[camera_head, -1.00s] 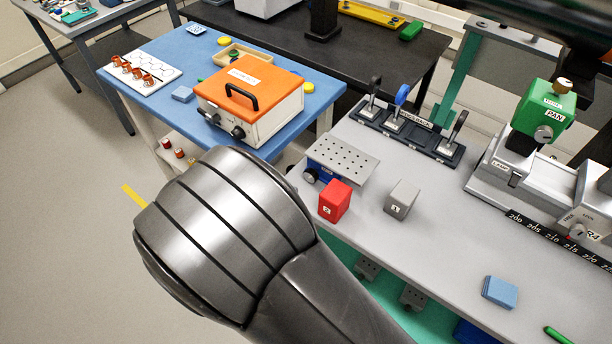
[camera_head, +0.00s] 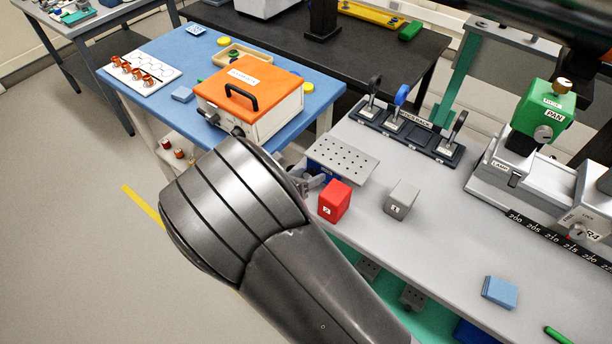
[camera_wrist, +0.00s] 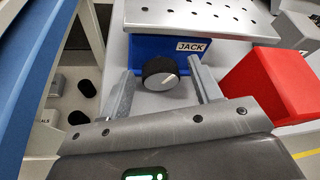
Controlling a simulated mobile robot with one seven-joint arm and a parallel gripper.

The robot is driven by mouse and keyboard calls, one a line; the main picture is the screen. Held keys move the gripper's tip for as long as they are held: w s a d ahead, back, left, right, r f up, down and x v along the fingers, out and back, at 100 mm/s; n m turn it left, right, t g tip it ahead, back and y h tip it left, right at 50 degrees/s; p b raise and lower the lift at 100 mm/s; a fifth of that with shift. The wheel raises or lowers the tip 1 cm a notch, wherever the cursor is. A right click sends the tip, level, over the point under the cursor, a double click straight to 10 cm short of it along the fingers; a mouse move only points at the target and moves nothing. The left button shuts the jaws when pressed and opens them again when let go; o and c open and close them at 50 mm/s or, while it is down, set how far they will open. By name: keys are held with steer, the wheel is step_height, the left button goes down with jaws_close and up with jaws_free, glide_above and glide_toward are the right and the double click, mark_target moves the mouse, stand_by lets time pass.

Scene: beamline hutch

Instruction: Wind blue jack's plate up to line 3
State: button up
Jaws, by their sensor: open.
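The blue jack (camera_wrist: 150,48) stands at the left end of the grey bench, with its label "JACK" facing the wrist camera. Its perforated metal plate (camera_head: 342,158) lies level on top, and the plate's front edge also shows in the wrist view (camera_wrist: 185,15). A black round knob (camera_wrist: 159,73) with a white mark is on the jack's front. My gripper (camera_wrist: 160,82) is open, with one finger on each side of the knob; I cannot tell whether either finger touches it. In the head view my arm hides most of the jack's body. No line scale on the jack shows.
A red block (camera_head: 334,201) stands close right of the jack; in the wrist view it is beside my right finger. A grey block (camera_head: 401,199) is farther right. The blue table (camera_head: 325,93) with an orange-lidded box (camera_head: 250,88) is across a gap to the left.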

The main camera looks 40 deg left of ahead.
steer(key=c, duration=1)
steer(key=shift+d+m+y, duration=0.15)
steer(key=shift+m+y, duration=0.6)
steer(key=shift+m, duration=0.25)
steer(key=shift+d+m+y, duration=0.1)
steer(key=shift+m+y, duration=0.65)
steer(key=shift+m, duration=0.25)
steer(key=o, duration=1)
steer(key=shift+s, duration=0.1)
steer(key=v, duration=1)
steer(key=shift+s+r, duration=0.2)
steer(key=shift+s, duration=0.1)
